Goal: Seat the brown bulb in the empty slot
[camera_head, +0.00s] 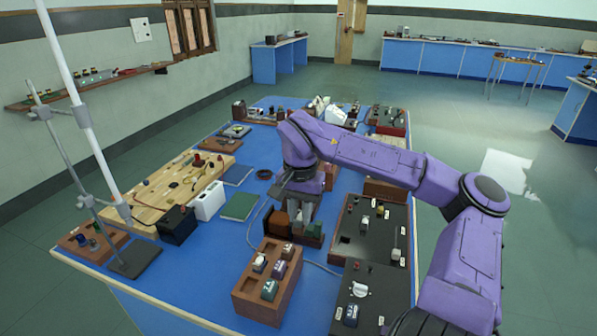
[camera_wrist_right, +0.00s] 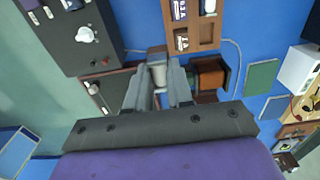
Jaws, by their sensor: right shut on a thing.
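My right gripper (camera_head: 297,208) hangs over the blue bench, pointing down, with its tips partly hidden among small items. In the right wrist view its fingers (camera_wrist_right: 158,88) are shut on a small pale-bodied piece with a darker brownish-grey top (camera_wrist_right: 158,58). I take it for the brown bulb; its colour is hard to tell. A brown wooden rack (camera_head: 246,292) with several small blocks in its compartments stands in front of the gripper. In the wrist view the rack (camera_wrist_right: 195,27) shows a bare compartment beside the filled ones. My left gripper is not in view.
A brown open-topped box (camera_wrist_right: 209,75) stands close beside the fingers. Dark panels with knobs (camera_head: 365,288) lie to the right of the rack. A green book (camera_head: 240,206), a white box (camera_head: 208,200) and a black box (camera_head: 176,225) are to the left. A cable crosses the bench.

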